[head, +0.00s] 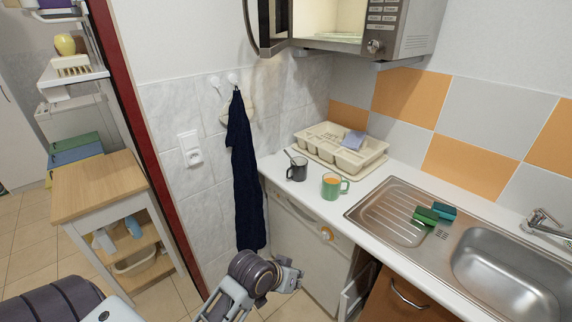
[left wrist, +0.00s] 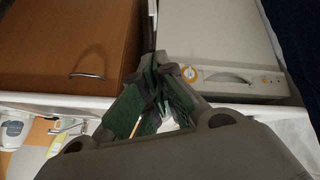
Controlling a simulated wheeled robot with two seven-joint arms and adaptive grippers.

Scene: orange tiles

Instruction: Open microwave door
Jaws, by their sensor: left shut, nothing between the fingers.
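The microwave (head: 405,40) is mounted high at the top of the head view, partly cut off by the frame. Its door (head: 266,25) stands swung open at the left, seen nearly edge-on. The pale, lit inside shows to the right of the door. A control panel with buttons and a knob is at the right of the opening. My left gripper (head: 290,275) is far below the microwave, in front of the white appliance under the counter. Its fingers (left wrist: 158,85) are shut and empty in the left wrist view. My right gripper is not in view.
A dark towel (head: 243,175) hangs on the wall. A wooden-topped cart (head: 97,185) stands left. A cabinet handle (head: 408,296) sticks out below the counter.

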